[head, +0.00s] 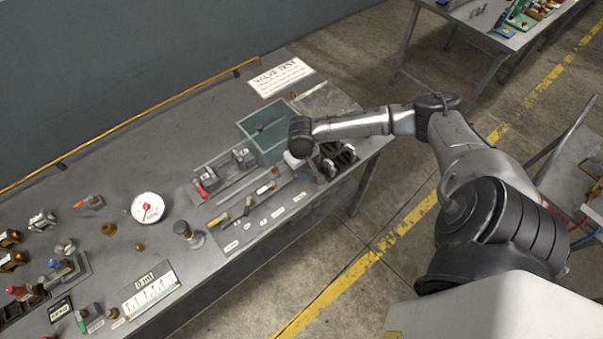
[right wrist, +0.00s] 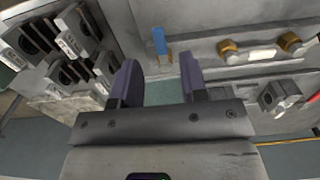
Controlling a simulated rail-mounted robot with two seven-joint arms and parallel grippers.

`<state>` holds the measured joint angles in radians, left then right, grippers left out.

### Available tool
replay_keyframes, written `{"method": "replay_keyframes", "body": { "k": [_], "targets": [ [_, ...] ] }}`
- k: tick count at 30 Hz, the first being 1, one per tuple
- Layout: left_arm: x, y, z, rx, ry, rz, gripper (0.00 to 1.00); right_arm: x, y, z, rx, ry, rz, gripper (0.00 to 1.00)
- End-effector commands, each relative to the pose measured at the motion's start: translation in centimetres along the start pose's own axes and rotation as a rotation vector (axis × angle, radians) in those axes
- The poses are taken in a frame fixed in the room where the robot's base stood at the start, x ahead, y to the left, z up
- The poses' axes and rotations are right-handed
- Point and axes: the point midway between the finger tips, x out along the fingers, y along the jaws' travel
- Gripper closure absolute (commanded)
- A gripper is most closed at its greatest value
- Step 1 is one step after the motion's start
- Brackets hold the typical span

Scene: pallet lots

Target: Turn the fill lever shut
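My right gripper (right wrist: 158,78) is open in the right wrist view, its two purple fingers apart with nothing between them. In the head view my right arm reaches over the far right end of the bench, and its gripper is mostly hidden below the wrist. A small blue lever-like piece (right wrist: 158,41) lies just beyond the fingertips in the right wrist view, apart from them. Two brass fittings (right wrist: 229,49) sit to its right with a white label between. In the head view a red handle (head: 202,191) sticks out from the grey valve block (head: 238,160). I cannot tell which piece is the fill lever.
A clear greenish tank (head: 257,121) stands beside my right wrist. Dark slotted blocks (right wrist: 70,45) stand left of my fingers in the wrist view. A wall and yellow rail border the back.

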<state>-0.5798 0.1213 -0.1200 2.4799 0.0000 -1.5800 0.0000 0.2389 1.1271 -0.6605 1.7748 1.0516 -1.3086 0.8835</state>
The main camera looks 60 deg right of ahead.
Motion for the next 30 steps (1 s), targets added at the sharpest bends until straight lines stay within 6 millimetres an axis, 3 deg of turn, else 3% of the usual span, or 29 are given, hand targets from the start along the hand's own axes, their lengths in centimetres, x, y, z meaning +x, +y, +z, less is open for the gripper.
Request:
{"method": "replay_keyframes", "body": {
  "k": [3,9,22,30],
  "targets": [
    [0.2,-0.1,0.1,0.004,0.0,-0.003,0.6,1.8,0.0,0.0,-0.001,-0.001,0.001,0.6],
    [0.3,-0.1,0.1,0.005,-0.001,-0.004,0.6,3.4,0.0,0.0,-0.001,0.0,0.0,0.6],
    [0.3,0.1,0.1,-0.004,0.001,0.003,0.6,4.0,0.0,0.0,-0.002,0.001,0.001,0.6],
    [0.3,0.2,0.1,-0.008,0.001,0.006,0.6,4.0,0.0,0.0,-0.002,0.001,0.001,0.84]
  ]
}}
